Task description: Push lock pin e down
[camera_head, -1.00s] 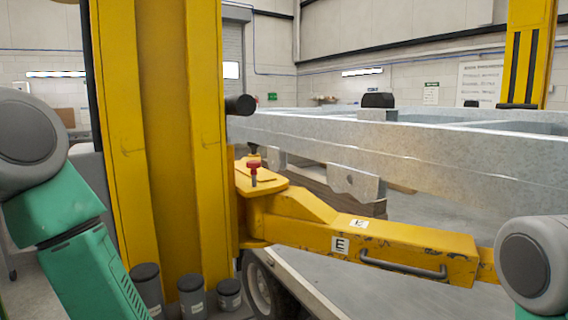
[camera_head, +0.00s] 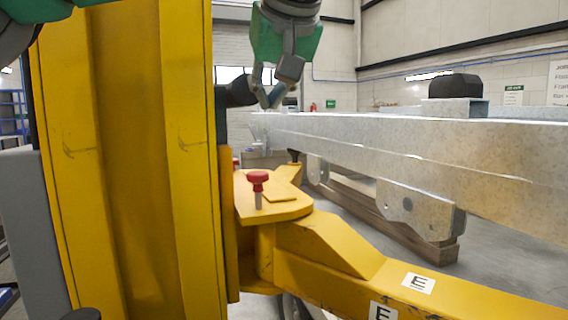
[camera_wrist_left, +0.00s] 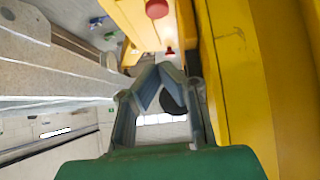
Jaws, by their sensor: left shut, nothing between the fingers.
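Lock pin e has a red knob (camera_head: 258,178) on a short metal stem. It stands upright on the yellow plate (camera_head: 284,208) of the yellow arm (camera_head: 330,245) marked E. The knob also shows at the top of the left wrist view (camera_wrist_left: 157,9). My left gripper (camera_head: 268,102) is above and beyond the pin in the head view, pointing down, shut and empty, apart from the knob. Its closed fingertips also show in the left wrist view (camera_wrist_left: 161,68). My right gripper is not in view.
A tall yellow post (camera_head: 130,170) stands close on the left, with a dark round stub (camera_head: 238,92) beside my gripper. A grey metal frame beam (camera_head: 400,140) runs off to the right. A smaller red knob (camera_head: 236,162) shows behind the pin.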

